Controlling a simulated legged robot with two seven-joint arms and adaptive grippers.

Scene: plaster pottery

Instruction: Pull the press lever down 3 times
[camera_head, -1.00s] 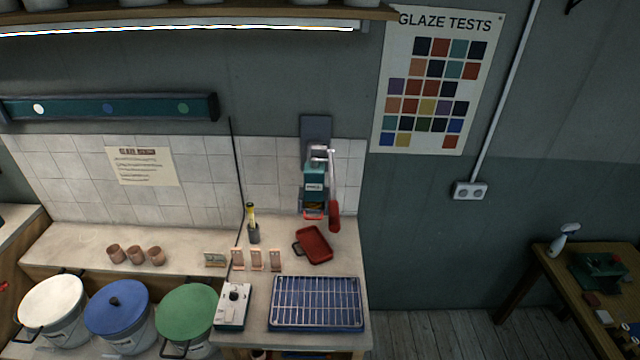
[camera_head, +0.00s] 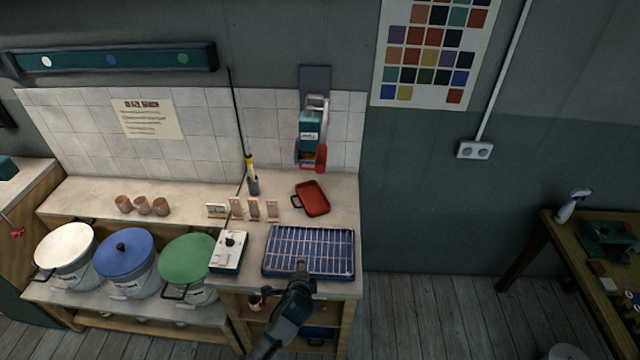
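The press (camera_head: 310,125) is a teal unit on a dark plate against the tiled wall, above the back of the counter. Its lever has a red handle (camera_head: 320,158) that hangs low at the press's right side, beside the body. My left gripper (camera_head: 300,266) comes up from the bottom of the view, over the front of the blue rack tray. It is well below and in front of the press, apart from the lever. Its fingers are too small and dark to tell open from shut. My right gripper is out of view.
A red tray (camera_head: 311,198) lies on the counter below the press. The blue rack tray (camera_head: 345,252), a white control box (camera_head: 229,251) and several small tiles stand nearer. Lidded buckets are at the left.

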